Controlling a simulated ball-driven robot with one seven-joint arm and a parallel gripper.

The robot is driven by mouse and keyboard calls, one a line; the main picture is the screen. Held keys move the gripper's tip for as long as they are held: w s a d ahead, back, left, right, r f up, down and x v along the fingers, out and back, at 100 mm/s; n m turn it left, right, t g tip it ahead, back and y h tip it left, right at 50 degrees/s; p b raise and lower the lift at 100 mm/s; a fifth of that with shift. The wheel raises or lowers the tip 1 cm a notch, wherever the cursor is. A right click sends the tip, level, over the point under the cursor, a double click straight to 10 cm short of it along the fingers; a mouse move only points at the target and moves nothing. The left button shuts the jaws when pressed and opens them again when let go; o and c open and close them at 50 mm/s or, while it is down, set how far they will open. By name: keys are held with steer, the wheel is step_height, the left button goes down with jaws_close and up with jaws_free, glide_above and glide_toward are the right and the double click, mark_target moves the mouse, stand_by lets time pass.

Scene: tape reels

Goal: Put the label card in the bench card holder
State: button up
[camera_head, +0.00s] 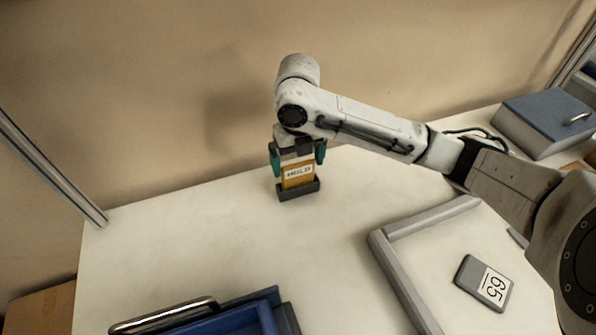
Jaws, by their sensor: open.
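The label card (297,175) is orange-yellow with a white printed strip. It stands upright in the dark bench card holder (299,191) on the white bench near the back wall. My gripper (298,158) points down over the card, with its green fingers on either side of it. The fingers are open and apart from the card's edges as far as I can see. The card's top edge is partly hidden by the gripper.
A grey slab marked 65 (484,283) lies inside a grey frame (397,272) at right. A blue tray (239,318) with a metal handle is at the front. A blue-topped box (548,118) stands at back right. The bench left of the holder is clear.

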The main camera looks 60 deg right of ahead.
step_height(320, 180, up, 8)
steer(key=shift+f, duration=0.25)
stand_by(0.6)
